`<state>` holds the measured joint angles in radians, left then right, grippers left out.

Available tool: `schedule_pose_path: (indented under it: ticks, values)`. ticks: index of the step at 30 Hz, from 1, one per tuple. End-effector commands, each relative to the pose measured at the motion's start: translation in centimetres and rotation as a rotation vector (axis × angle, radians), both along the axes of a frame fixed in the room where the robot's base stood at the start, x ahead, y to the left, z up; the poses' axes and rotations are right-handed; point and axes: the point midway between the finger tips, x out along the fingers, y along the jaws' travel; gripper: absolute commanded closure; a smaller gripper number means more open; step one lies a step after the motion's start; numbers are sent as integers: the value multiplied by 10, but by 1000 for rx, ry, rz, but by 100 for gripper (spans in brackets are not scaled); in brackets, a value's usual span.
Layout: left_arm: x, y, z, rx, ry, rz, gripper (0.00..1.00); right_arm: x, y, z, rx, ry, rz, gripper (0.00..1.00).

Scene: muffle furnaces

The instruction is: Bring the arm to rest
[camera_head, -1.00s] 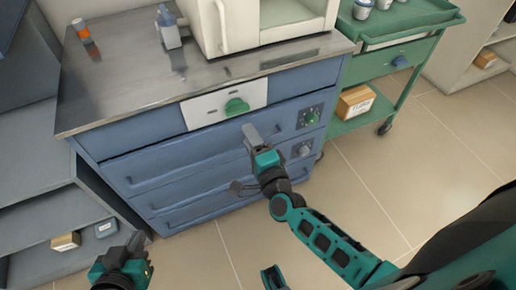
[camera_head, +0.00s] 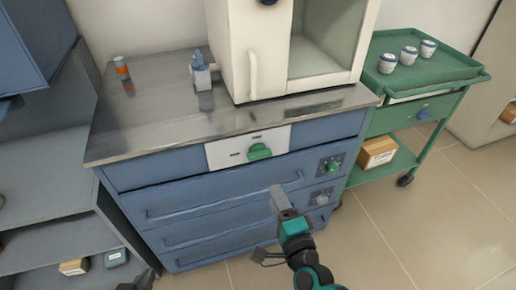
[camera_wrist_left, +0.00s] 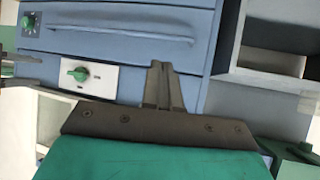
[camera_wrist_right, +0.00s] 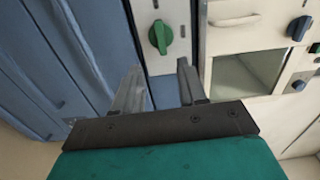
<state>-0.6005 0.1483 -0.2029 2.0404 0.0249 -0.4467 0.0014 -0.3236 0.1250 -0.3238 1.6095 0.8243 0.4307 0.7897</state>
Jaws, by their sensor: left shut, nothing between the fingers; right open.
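My right gripper (camera_head: 277,192) is in front of the blue drawer cabinet (camera_head: 180,220), below the green knob (camera_head: 259,151) on its white panel. In the right wrist view its two fingers (camera_wrist_right: 158,88) are apart with nothing between them, and the green knob (camera_wrist_right: 160,37) shows beyond them. My left gripper (camera_head: 148,280) is at the bottom edge of the head view, mostly cut off, low in front of the cabinet's left side. In the left wrist view its fingers (camera_wrist_left: 163,85) are together and empty, with the cabinet front beyond.
Grey shelves (camera_head: 45,175) are left. Floor at right is clear.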

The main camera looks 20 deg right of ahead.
Motion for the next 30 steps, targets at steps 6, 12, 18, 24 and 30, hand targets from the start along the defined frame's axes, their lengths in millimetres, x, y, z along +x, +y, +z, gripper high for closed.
schedule_pose_path:
  ticks: [6,12,18,24,30]
  values:
    - [2,1,7,3,-6,-2,100,-4,3,5,-62,10,27,58]
    - [3,6,34,14,-21,5,100,-36,18,20,-590,91,233,58]
    - [-6,19,41,40,-7,22,100,-80,5,17,-1232,209,470,58]
    - [-14,25,38,46,7,35,100,-104,-17,13,-1556,286,595,58]
    - [-14,25,38,46,5,37,100,-105,-18,12,-1574,289,600,58]
